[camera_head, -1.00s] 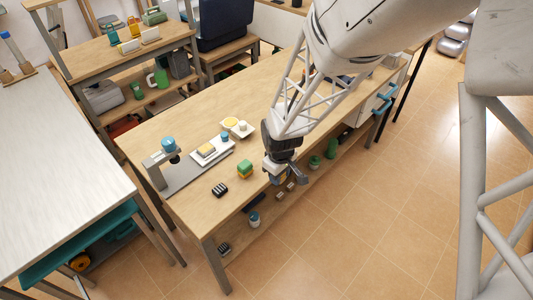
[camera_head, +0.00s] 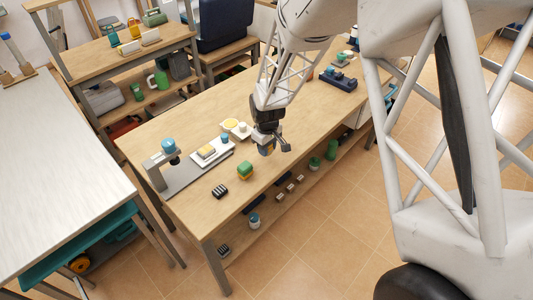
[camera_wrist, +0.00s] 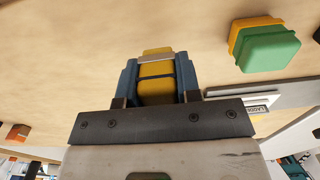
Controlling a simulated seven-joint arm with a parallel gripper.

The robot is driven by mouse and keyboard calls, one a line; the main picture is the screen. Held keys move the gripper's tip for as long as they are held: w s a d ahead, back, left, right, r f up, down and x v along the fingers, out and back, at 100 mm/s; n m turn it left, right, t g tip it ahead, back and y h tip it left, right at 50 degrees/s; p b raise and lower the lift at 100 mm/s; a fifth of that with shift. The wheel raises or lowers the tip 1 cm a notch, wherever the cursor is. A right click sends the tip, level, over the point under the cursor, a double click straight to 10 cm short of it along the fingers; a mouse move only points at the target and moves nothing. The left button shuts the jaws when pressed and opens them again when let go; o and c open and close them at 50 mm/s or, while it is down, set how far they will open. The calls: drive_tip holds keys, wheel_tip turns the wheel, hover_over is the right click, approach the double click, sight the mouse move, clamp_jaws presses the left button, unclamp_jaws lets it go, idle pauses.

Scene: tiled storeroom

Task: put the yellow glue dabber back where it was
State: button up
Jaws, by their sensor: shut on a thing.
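My gripper (camera_head: 268,150) is above the wooden bench near its front edge, beside a green and yellow block. In the wrist view its two blue fingers (camera_wrist: 158,80) are shut on the yellow glue dabber (camera_wrist: 155,88), a yellow body with a pale band and a dark line across it. Its lower part is hidden behind the gripper's dark bar. In the head view the dabber is small and mostly covered by the gripper; I cannot tell whether it touches the bench.
The green and yellow block (camera_head: 245,170) stands left of my gripper and shows in the wrist view (camera_wrist: 266,48). A black ribbed block (camera_head: 220,191), a white tray (camera_head: 225,154), a grey stand (camera_head: 154,175) and a yellow round thing (camera_head: 230,125) are nearby. The bench's right middle is clear.

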sight(267, 159)
drive_tip(key=shift+w, duration=0.25)
drive_tip(key=shift+f, duration=1.75)
drive_tip(key=shift+f, duration=0.15)
drive_tip(key=o, duration=0.9)
wheel_tip(267, 159, up, 11)
drive_tip(key=shift+f, duration=0.1)
drive_tip(key=shift+r, duration=0.75)
